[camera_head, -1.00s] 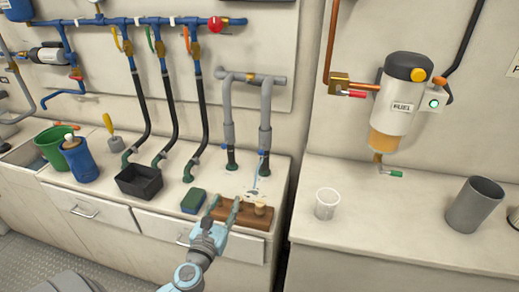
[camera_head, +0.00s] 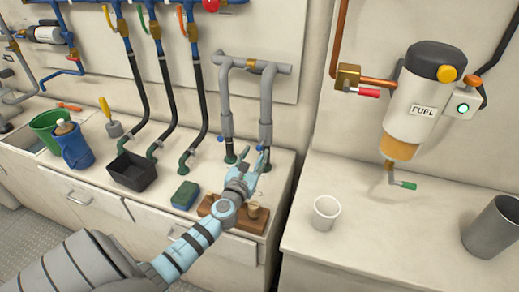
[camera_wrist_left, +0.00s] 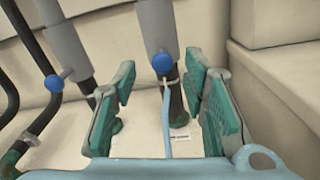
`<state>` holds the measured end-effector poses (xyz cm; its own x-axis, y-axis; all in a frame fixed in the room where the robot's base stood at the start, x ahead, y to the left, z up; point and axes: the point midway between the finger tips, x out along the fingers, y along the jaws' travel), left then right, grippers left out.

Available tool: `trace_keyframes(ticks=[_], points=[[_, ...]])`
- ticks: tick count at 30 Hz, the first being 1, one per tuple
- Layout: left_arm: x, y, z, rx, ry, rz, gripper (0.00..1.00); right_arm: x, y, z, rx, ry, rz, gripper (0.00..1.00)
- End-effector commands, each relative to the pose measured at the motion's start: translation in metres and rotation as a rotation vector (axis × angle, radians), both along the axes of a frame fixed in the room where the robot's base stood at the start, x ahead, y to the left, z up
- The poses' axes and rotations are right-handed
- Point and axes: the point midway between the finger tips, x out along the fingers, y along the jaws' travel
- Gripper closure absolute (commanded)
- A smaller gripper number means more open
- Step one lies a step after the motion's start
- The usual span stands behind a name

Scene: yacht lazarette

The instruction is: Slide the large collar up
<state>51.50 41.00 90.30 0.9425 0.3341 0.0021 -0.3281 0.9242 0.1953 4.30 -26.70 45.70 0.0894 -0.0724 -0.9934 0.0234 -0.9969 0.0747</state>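Two grey vertical pipes end in thicker grey sleeve-like collars, a left one (camera_head: 226,122) and a right one (camera_head: 265,132). I cannot tell which is the large collar. Each has a blue knob near its lower end. My left gripper (camera_head: 253,160) is at the foot of the right pipe and partly hides it. In the left wrist view, my left gripper (camera_wrist_left: 160,100) is open and empty, its green-padded fingers wide apart. The right collar (camera_wrist_left: 157,28) and its blue knob (camera_wrist_left: 163,62) are beyond the fingertips, and the left collar (camera_wrist_left: 66,50) is off left. My right gripper is not in view.
A wooden block (camera_head: 240,218) and a green sponge (camera_head: 185,194) lie on the counter in front. Black hoses (camera_head: 198,110) stand to the left; a white cup (camera_head: 326,213) is at right.

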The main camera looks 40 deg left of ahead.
Motion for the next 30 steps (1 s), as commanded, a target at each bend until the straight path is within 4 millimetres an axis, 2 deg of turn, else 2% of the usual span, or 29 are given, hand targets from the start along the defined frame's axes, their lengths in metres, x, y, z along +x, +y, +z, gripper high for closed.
trace_keyframes(ticks=[3, 6, 15, 16, 23, 30], points=[[0.022, 0.007, -0.002, -0.001, -0.001, 0.0, 0.6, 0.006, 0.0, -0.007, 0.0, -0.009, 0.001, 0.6], [0.034, 0.01, -0.001, -0.001, -0.001, -0.002, 0.6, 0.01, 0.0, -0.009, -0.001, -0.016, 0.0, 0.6], [0.04, 0.011, 0.0, -0.001, 0.0, -0.005, 0.6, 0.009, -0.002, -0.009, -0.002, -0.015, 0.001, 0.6], [0.04, 0.011, 0.0, -0.001, 0.0, -0.005, 0.62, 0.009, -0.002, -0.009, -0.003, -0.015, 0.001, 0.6], [0.04, 0.011, 0.0, -0.001, 0.0, -0.005, 0.99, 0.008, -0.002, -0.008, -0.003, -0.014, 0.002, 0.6], [0.04, 0.011, -0.001, -0.001, 0.0, -0.006, 1.0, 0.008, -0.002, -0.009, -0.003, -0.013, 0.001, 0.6]])
